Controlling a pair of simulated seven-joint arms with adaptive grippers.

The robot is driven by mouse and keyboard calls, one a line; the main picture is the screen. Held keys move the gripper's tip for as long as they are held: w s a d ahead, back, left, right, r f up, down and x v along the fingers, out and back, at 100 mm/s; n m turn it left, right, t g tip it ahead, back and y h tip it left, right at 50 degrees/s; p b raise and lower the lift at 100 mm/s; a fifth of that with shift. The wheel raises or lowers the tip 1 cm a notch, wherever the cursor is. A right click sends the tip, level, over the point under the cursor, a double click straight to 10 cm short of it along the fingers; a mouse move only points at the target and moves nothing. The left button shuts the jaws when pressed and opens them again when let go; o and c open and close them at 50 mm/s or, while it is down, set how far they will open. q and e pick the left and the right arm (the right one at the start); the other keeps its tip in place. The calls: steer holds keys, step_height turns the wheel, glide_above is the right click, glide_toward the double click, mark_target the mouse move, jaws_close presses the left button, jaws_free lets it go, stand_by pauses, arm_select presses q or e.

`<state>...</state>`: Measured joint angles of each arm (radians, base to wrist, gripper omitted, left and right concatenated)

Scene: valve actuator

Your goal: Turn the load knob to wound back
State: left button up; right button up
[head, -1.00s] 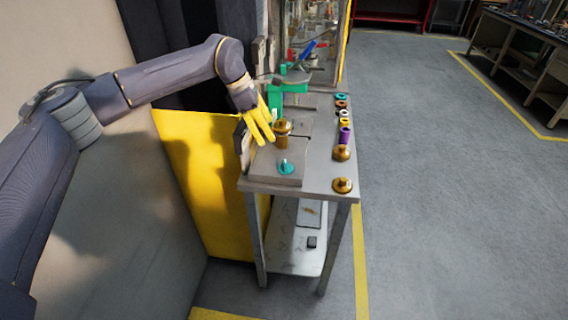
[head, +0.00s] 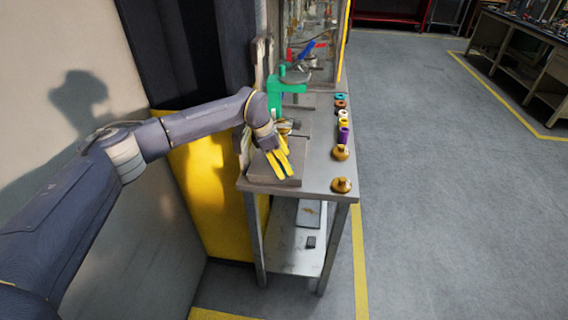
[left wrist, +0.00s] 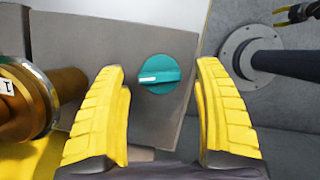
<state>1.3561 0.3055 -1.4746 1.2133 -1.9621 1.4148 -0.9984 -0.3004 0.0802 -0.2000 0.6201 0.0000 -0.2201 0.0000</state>
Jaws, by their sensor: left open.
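The load knob (left wrist: 159,74) is a teal round knob on a grey plate (left wrist: 110,35), with a white mark on its grip bar pointing left and slightly down in the left wrist view. My left gripper (left wrist: 160,66) is open, its yellow fingers on either side of the knob in that view, with visible gaps and no contact seen. In the head view, my left gripper (head: 283,172) is over the front of the grey block on the bench, and it hides the knob there. A small yellow-and-dark part at the wrist view's top right may be my right gripper.
On the bench (head: 318,180), brass knobs (head: 341,185) and several coloured rings line the right edge. A green fixture (head: 288,82) stands behind.

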arm_select(q)
steer(key=shift+f, duration=0.2)
jaws_close()
stand_by(0.6)
